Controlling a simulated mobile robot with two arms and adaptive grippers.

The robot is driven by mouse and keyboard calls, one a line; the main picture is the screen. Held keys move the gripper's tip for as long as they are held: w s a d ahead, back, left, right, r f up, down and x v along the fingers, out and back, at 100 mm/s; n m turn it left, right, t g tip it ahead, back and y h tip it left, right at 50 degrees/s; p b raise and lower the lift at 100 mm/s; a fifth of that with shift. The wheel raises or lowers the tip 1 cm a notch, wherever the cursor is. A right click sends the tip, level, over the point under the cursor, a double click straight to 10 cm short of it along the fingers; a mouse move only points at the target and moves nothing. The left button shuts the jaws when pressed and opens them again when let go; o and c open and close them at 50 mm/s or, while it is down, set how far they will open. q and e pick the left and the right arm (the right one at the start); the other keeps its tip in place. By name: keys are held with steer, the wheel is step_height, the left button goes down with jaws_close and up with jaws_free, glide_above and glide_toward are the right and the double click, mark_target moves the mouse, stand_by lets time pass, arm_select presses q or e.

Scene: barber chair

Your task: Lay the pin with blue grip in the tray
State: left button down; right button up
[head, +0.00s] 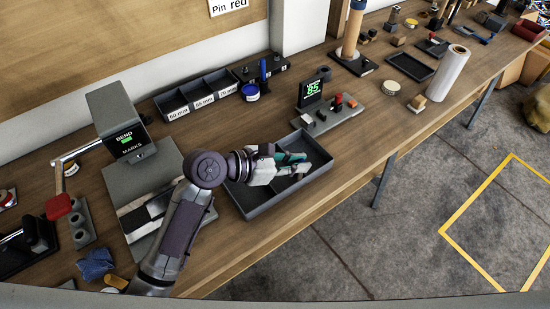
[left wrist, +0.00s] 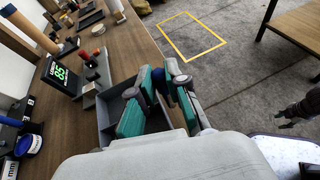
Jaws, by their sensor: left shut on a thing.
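My left gripper (head: 290,163) is over the grey divided tray (head: 256,210), its teal fingers pointing right in the head view. In the left wrist view the gripper (left wrist: 160,95) is shut on the pin with blue grip (left wrist: 158,76). Only a small dark blue part of the pin shows between the fingers; the rest is hidden. The tray (left wrist: 103,117) also shows there, beneath the fingers, partly covered by them. I cannot tell whether the pin touches the tray.
A display reading 85 (head: 312,92) stands on a block behind the tray. Labelled bins (head: 200,92), a blue upright piece (head: 263,72) and a blue-labelled jar (head: 250,92) stand farther back. A bending device (head: 122,120) is left. The bench's front edge is close to the tray.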

arm_select(q)
steer(key=w+a+f, duration=0.1)
steer(key=w+f, duration=0.1)
steer(key=f, duration=0.1)
steer(key=w+a+f, duration=0.2)
steer(key=w, duration=0.1)
steer(key=w+a+f, duration=0.2)
steer(key=f, duration=0.1)
steer(key=shift+w+a+f+b, duration=0.25)
steer(key=shift+f+b, duration=0.05)
steer(key=shift+b, duration=0.05)
steer(key=shift+f, duration=0.5)
arm_select(e)
steer(key=shift+s+d+f, duration=0.35)
steer(key=shift+f, duration=0.05)
arm_select(q)
steer(key=c, duration=1.2)
jaws_free()
steer(key=shift+f, duration=0.1)
steer(key=shift+o, duration=0.2)
arm_select(e)
steer(key=shift+w, duration=0.1)
